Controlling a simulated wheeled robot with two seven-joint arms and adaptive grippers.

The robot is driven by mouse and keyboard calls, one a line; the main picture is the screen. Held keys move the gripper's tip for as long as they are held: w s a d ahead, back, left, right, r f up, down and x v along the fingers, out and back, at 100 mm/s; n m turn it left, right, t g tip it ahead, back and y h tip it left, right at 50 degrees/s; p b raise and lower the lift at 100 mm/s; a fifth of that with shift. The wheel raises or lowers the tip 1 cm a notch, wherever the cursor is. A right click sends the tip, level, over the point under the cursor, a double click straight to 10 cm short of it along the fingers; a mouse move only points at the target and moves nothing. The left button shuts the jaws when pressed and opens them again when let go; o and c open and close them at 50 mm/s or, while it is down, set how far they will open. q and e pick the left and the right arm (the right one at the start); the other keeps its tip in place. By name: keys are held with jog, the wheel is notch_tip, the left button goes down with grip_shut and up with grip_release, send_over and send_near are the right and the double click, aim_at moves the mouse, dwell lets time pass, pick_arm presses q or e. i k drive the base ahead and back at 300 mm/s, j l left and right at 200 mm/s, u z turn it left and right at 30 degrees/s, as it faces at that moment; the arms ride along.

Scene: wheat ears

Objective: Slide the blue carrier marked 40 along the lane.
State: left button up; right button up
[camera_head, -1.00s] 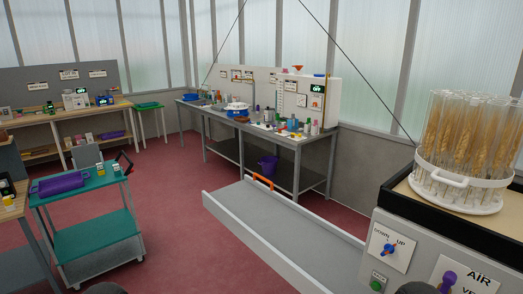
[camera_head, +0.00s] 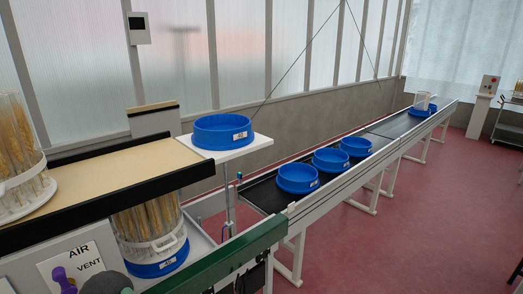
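A blue round carrier (camera_head: 160,266) sits low in the lane under the tan-topped deck; its small label looks like 40, but is hard to read. A white rack of wheat ears in clear tubes (camera_head: 150,222) stands in it, its top hidden by the deck. Another blue carrier (camera_head: 222,132), empty, with a label too small to read surely, sits on a raised white platform (camera_head: 262,143). Neither gripper shows; only a dark rounded part, likely of my arm, is at the bottom edge.
Several blue carriers, such as the nearest (camera_head: 297,179), stand on the dark conveyor (camera_head: 262,194) running to the far right. A green beam (camera_head: 225,262) borders the lane in front. Another wheat rack (camera_head: 22,190) stands on the deck (camera_head: 110,178). Red floor is clear at right.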

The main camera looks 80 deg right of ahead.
aim_at(217, 132)
jog(key=l+z, duration=0.1)
jog(key=z, duration=0.3)
jog(key=l+z, duration=0.1)
jog(key=z, duration=0.3)
jog(key=l+z, duration=0.1)
jog(key=z, duration=0.3)
jog(key=i+z, duration=0.1)
jog(key=z, duration=0.3)
jog(key=l+z, duration=0.15)
jog(key=z, duration=0.25)
jog(key=i+l+z, duration=0.15)
jog(key=i, duration=0.2)
